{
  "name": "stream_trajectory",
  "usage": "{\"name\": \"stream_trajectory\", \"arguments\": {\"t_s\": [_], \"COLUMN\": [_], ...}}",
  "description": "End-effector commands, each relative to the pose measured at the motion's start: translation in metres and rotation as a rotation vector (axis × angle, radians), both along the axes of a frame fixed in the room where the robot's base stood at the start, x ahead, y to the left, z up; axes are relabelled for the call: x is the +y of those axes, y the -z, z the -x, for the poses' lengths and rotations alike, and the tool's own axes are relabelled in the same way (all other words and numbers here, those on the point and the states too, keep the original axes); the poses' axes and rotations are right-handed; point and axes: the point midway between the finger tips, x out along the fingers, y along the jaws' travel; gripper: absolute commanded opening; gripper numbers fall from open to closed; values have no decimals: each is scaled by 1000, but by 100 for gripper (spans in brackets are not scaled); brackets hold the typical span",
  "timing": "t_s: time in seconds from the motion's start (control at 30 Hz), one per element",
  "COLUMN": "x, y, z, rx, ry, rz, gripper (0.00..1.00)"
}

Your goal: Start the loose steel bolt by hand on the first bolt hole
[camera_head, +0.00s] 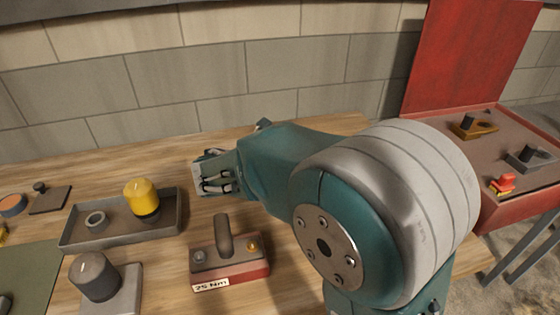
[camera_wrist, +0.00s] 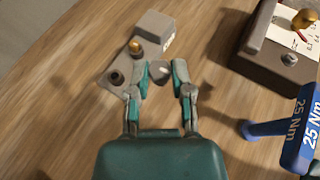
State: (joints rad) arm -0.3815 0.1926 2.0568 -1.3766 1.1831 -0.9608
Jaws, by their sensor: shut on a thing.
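My gripper (camera_wrist: 168,72) points down over the wooden table in the wrist view, its two teal-and-grey fingers around a small grey piece (camera_wrist: 158,70), which looks like the steel bolt. Its shank is not clearly visible. Just beyond the fingertips and to their left is a grey plate (camera_wrist: 118,84) with dark round posts, a brass-coloured piece (camera_wrist: 136,46) and a grey block (camera_wrist: 156,30). I cannot make out which part is the first bolt hole. In the head view my gripper (camera_head: 214,178) is left of my large arm joint; the held piece is not distinguishable there.
A grey tray (camera_head: 70,240) holds a ring and a yellow-topped piece. A red block (camera_head: 230,268) labelled 25 Nm stands in front of my gripper. A red box (camera_head: 490,215) with several parts stands at right. A blue 25 Nm tool (camera_wrist: 302,135) is at the wrist view's right.

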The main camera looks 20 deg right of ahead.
Motion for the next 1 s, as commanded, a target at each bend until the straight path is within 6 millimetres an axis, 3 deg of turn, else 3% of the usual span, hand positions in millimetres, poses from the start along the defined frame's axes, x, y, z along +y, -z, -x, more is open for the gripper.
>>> {"name": "stream_trajectory", "arguments": {"t_s": [0.2, 0.4, 1.0], "x": [-2, -2, -1], "y": [28, 47, 56], "z": [-72, -110, -115], "rx": [-4, 11, 15], "ry": [-184, -309, -330], "rz": [5, 3, 3], "gripper": [0, 0, 0]}}
